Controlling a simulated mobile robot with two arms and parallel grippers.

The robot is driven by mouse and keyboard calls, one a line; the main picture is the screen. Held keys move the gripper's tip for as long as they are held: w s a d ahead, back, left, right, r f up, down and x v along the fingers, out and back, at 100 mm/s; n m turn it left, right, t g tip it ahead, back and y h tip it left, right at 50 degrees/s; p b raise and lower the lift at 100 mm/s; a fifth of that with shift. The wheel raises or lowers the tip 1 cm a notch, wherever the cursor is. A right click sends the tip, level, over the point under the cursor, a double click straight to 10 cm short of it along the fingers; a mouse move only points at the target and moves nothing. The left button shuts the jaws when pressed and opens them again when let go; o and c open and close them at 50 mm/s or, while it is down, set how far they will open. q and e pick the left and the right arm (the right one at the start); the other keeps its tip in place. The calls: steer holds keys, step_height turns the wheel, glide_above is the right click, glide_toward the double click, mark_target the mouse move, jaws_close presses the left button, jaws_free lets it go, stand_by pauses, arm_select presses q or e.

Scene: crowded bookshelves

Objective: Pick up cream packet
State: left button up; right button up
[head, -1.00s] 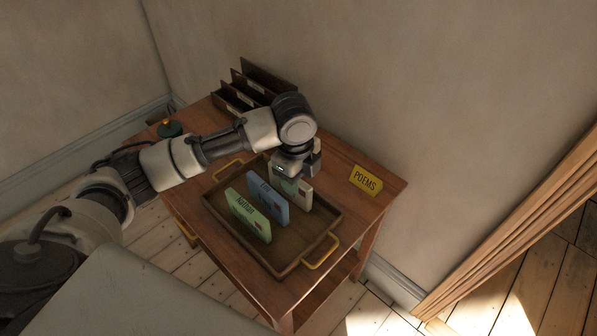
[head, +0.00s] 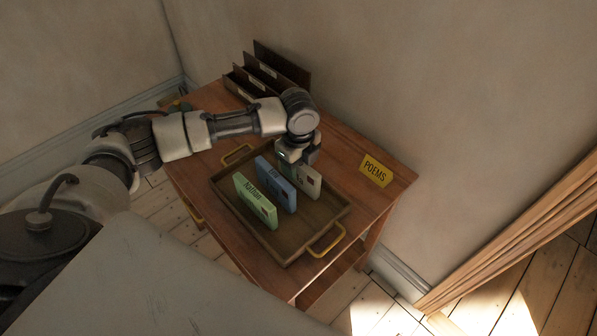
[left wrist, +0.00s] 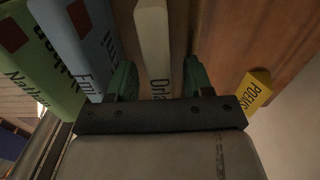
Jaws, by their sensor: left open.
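The cream packet (head: 311,184) stands upright in the tray (head: 262,243), the rightmost of the three packets in the head view. In the left wrist view the cream packet (left wrist: 152,40) shows dark lettering starting "Orla". My left gripper (head: 298,155) is over its top end. In the left wrist view, the green fingers of my left gripper (left wrist: 160,78) are apart, one on each side of the cream packet. The gap to the right finger looks wider. Whether either finger touches it I cannot tell. My right gripper is not in view.
A blue packet (head: 275,184) stands close beside the cream one, with a green packet (head: 255,201) beyond it. A yellow "POEMS" sign (head: 375,171) is at the table's (head: 345,160) right edge. A dark slotted rack (head: 266,72) stands at the back.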

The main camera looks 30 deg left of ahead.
arm_select(q)
steer(key=shift+f, duration=0.65)
jaws_close()
steer(key=shift+r, duration=0.1)
steer(key=shift+r, duration=0.5)
steer(key=r, duration=0.1)
steer(key=d+r, duration=0.1)
steer(key=r, duration=0.1)
steer(key=shift+w+r, duration=0.1)
steer(key=shift+r, duration=0.2)
steer(key=w+d+r, duration=0.2)
steer(key=d+r, duration=0.4)
steer(key=d, duration=0.4)
steer(key=shift+d+r, duration=0.15)
steer(key=shift+d, duration=0.15)
